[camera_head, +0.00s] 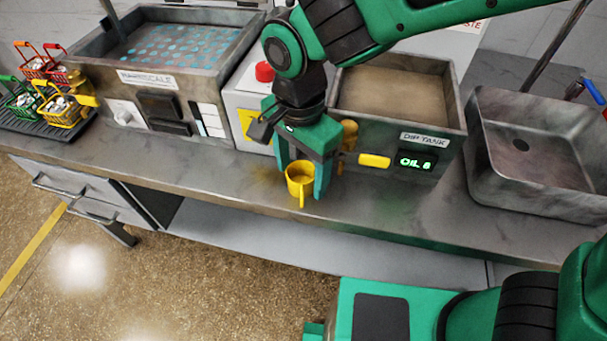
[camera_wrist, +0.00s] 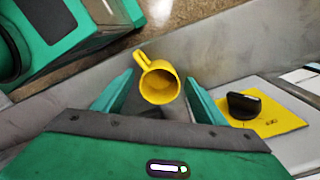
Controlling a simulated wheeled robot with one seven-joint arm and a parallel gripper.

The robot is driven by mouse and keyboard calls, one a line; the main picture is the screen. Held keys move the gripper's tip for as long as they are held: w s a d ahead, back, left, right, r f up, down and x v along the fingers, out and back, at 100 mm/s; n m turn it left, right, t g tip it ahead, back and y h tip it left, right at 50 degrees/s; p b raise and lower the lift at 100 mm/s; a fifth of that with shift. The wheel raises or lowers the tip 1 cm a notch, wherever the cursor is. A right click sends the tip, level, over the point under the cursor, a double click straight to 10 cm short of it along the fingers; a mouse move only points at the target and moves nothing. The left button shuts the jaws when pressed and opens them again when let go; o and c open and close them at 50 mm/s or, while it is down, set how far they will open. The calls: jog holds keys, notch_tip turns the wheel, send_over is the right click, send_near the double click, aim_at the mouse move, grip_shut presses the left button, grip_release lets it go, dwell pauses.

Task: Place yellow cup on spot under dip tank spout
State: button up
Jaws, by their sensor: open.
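The yellow cup (camera_head: 299,180) stands upright on the grey counter near its front edge, its handle toward the front. It also shows in the wrist view (camera_wrist: 160,84), just beyond and between the fingertips. My gripper (camera_head: 303,192) points down with its fingers on either side of the cup. In the wrist view there are gaps between the cup and the fingers. The dip tank (camera_head: 440,150), with a green "OIL" display, is just right of my gripper. Its yellow spout (camera_head: 349,133) is partly hidden by my gripper. The spot under it is mostly hidden.
A yellow lever (camera_head: 374,161) sticks out of the dip tank's front. A box with a red button (camera_head: 264,72) stands behind my gripper. A metal sink (camera_head: 545,150) is at right. Another tank (camera_head: 150,85) and small coloured baskets (camera_head: 45,90) are at left. The counter's front strip is clear.

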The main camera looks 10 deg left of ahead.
jog(key=shift+f, duration=0.6)
jog(key=c, duration=1.2)
jog(key=shift+r, duration=0.1)
jog(key=shift+r, duration=0.65)
notch_tip(320, 180, up, 3)
jog(key=shift+w+f, duration=0.1)
jog(key=shift+f, duration=0.1)
jog(key=s+a+r, duration=0.1)
jog(key=s+r, duration=0.1)
jog(key=s, duration=0.1)
jog(key=s+a+r, duration=0.2)
jog(key=s, duration=0.2)
jog(key=s+a+r, duration=0.2)
jog(key=s+r, duration=0.1)
jog(key=shift+s+a, duration=0.15)
jog(key=shift+s, duration=0.25)
